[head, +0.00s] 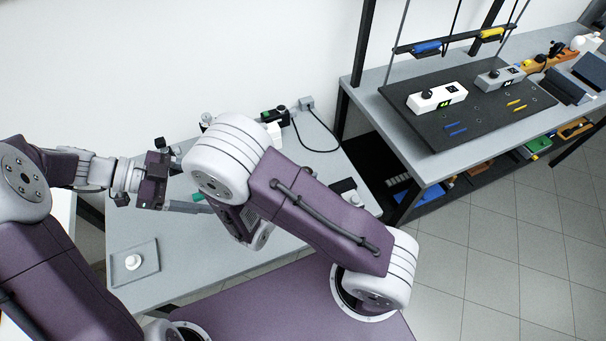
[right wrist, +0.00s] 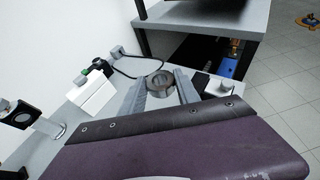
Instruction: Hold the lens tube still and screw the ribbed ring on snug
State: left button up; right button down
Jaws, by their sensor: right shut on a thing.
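In the right wrist view, a dark grey ring (right wrist: 158,84) with a round hole sits between the two pale fingers of my right gripper (right wrist: 160,80). My right gripper is shut on this ring, above the grey table. In the head view my right forearm and wrist hide the ring and the right fingertips. My left gripper (head: 183,207) reaches in from the left, over the table, with its fingers pointing right. A small teal thing (head: 198,197) shows by its fingertips, partly hidden by my right arm. I cannot tell whether it is the lens tube, or whether the left fingers hold it.
A shallow grey tray (head: 148,274) with a white round piece (head: 133,262) lies at the table's front left. Small optics and a black cable (head: 318,146) stand along the back. A second bench (head: 375,95) is to the right. The table (head: 200,275) is bare beside the tray.

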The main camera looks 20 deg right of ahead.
pick_arm(q)
jog(key=w+a+f+n+h+b, duration=0.1)
jog(key=a+f+b, duration=0.1)
jog(key=f+b, duration=0.2)
jog(key=w+a+f+n+t+b, duration=0.1)
jog(key=f+b, duration=0.3)
jog(key=f, duration=0.6)
jog(key=w+a+f+n+t+h+b, duration=0.1)
jog(key=w+a+f+b, duration=0.1)
jog(key=f+b, duration=0.3)
jog(key=shift+w+a+f+h, duration=0.15)
jog(key=shift+w+f, duration=0.2)
jog(key=shift+f, duration=0.3)
jog(key=shift+w+a+f+h, duration=0.15)
jog(key=shift+w+f, duration=0.2)
jog(key=shift+f, duration=0.25)
pick_arm(e)
notch_tip(320, 180, down, 16)
jog(key=shift+f, duration=0.1)
pick_arm(q)
jog(key=shift+a, duration=0.1)
pick_arm(e)
jog(key=shift+s, duration=0.1)
pick_arm(q)
jog(key=x, duration=1.2)
jog(key=shift+w, duration=0.15)
jog(key=shift+c, duration=0.3)
grip_shut()
jog(key=c, duration=0.6)
grip_release()
